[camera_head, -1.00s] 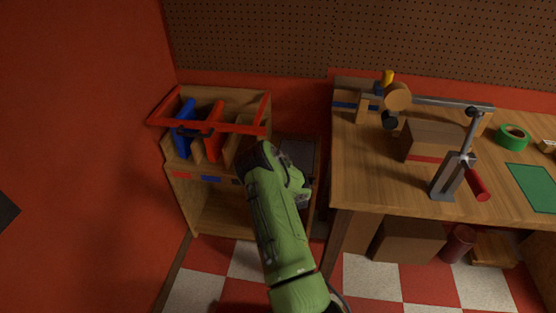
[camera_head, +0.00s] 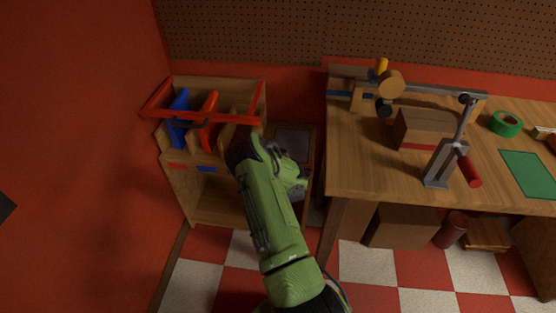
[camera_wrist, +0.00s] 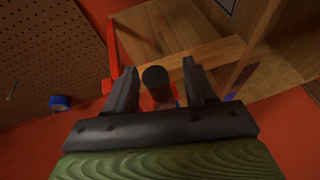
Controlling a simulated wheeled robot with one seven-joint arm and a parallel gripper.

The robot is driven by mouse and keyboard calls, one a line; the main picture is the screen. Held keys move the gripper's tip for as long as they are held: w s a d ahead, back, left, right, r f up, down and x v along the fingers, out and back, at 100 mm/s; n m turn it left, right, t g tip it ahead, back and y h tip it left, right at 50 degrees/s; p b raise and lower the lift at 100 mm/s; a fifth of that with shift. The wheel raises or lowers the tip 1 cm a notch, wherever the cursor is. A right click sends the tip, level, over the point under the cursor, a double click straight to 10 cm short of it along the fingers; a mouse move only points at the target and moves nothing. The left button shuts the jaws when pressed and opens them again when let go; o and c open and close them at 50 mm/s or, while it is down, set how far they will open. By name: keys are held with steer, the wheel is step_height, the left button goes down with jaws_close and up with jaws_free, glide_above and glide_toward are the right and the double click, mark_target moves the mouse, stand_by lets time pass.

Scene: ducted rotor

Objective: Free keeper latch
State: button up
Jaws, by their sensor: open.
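A red frame (camera_head: 205,118), likely the keeper, lies across the top front of a wooden rack (camera_head: 210,161) at the left in the head view. Blue (camera_head: 178,125) and red (camera_head: 208,125) panels stand upright in the rack. My green arm reaches to the rack's right front; its end hides part of the frame, and the fingers cannot be made out there. In the wrist view my gripper (camera_wrist: 160,80) is open. A dark round knob (camera_wrist: 155,77) with red below it shows between the fingers, with gaps on both sides. I cannot make out a separate latch part.
A workbench (camera_head: 365,180) stands to the right with a clamp stand (camera_head: 447,160), a wooden box (camera_head: 425,128) and green tape (camera_head: 506,123). Boxes (camera_head: 402,227) sit beneath it. A red wall is close on the left. A blue roll (camera_wrist: 60,102) shows in the wrist view.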

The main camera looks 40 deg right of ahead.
steer(key=p+v, duration=0.7)
steer(key=v, duration=0.7)
steer(key=shift+s+a+r, duration=0.2)
steer(key=shift+s+r, duration=0.05)
steer(key=shift+s, duration=0.05)
steer(key=w+a+r+m+g+y+p, duration=0.1)
steer(key=w+a+r+m+g, duration=0.2)
steer(key=w+a+r+m, duration=0.35)
steer(key=a+r+m+g+y+p, duration=0.1)
steer(key=a+r+m+y, duration=0.15)
steer(key=a+r, duration=0.45)
steer(key=a+r+m+g+y, duration=0.1)
steer(key=a+r+y, duration=0.25)
steer(key=r, duration=0.55)
steer(key=s+a+r+g+y+p, duration=0.1)
steer(key=s+a+r+g, duration=0.1)
steer(key=s+a+r, duration=0.7)
steer(key=s+a+r+m+g, duration=0.1)
steer(key=s+a+r, duration=0.1)
steer(key=s, duration=1.2)
steer(key=shift+r+p, duration=0.35)
steer(key=shift+r, duration=0.25)
